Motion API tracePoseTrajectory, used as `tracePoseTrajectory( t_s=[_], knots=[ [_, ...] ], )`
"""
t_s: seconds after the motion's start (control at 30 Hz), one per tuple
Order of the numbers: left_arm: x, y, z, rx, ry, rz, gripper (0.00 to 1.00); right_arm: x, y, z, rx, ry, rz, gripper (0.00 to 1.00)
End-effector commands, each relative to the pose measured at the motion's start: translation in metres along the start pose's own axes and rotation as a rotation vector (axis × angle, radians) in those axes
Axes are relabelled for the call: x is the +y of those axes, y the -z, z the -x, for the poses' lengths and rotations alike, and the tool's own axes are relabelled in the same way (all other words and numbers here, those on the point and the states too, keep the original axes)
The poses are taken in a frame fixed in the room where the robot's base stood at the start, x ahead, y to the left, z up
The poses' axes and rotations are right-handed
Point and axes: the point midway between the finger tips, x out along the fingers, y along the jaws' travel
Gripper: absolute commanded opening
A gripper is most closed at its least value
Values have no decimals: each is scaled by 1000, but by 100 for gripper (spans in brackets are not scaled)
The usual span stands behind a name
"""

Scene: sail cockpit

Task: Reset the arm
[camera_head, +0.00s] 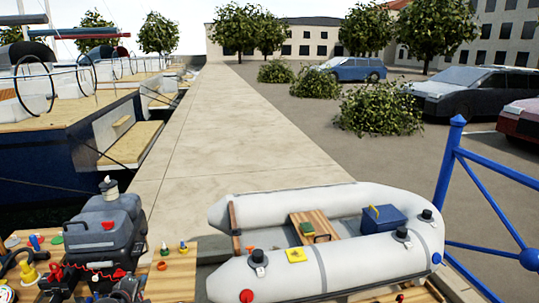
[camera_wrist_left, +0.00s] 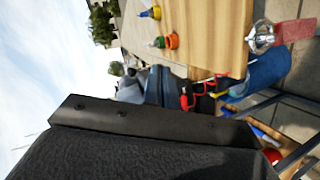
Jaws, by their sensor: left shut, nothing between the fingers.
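My left gripper (camera_wrist_left: 150,118) fills the lower part of the left wrist view as a dark, blocky body. It is shut with nothing held. In the head view it is hard to separate from dark items crowding the lower left corner. A wooden tabletop (camera_wrist_left: 205,30) shows beyond it in the wrist view, tilted on its side. My right gripper is not in view.
A dark grey box-like unit (camera_head: 100,228) stands among small tools at lower left. A grey inflatable dinghy (camera_head: 352,262) with a blue box (camera_head: 384,220) lies at lower right. A blue railing (camera_head: 448,170) stands at right. The stone quay (camera_head: 225,120) ahead is clear.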

Motion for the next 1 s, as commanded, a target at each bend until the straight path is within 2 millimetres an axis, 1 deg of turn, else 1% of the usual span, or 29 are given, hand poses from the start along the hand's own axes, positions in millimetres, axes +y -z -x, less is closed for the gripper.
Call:
tracePoseTrajectory(
  t_s=[0.03, 0.07, 0.1, 0.17, 0.2, 0.27, 0.3, 0.37, 0.4, 0.47, 0.5, 0.6, 0.7, 0.9, 1.0],
  knots=[
    [-14, -28, 14, -40, 47, -85, 0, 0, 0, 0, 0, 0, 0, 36],
    [-20, -42, 22, -63, 74, -138, 0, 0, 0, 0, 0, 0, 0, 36],
    [-29, -61, 34, -94, 108, -206, 0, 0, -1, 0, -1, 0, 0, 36],
    [-43, -89, 52, -143, 158, -308, 0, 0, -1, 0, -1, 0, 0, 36],
    [-51, -107, 65, -177, 188, -375, 0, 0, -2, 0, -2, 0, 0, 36],
    [-63, -132, 86, -229, 232, -473, 0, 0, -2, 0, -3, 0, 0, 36],
    [-71, -148, 101, -265, 260, -537, 0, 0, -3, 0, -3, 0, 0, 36],
    [-82, -171, 124, -319, 298, -630, 0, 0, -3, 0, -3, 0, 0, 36],
    [-88, -185, 141, -357, 324, -690, 0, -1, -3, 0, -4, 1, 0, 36],
    [-97, -206, 166, -413, 357, -778, 0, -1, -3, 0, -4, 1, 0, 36],
    [-103, -219, 184, -453, 378, -836, 0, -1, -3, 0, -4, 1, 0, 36],
    [-112, -243, 224, -540, 419, -957, 0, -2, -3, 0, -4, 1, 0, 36],
    [-118, -259, 254, -607, 447, -1043, 0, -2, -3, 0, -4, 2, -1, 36],
    [-124, -279, 298, -705, 480, -1157, 0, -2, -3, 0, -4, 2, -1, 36],
    [-125, -286, 316, -745, 490, -1198, 0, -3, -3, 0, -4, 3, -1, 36]
  ],
)
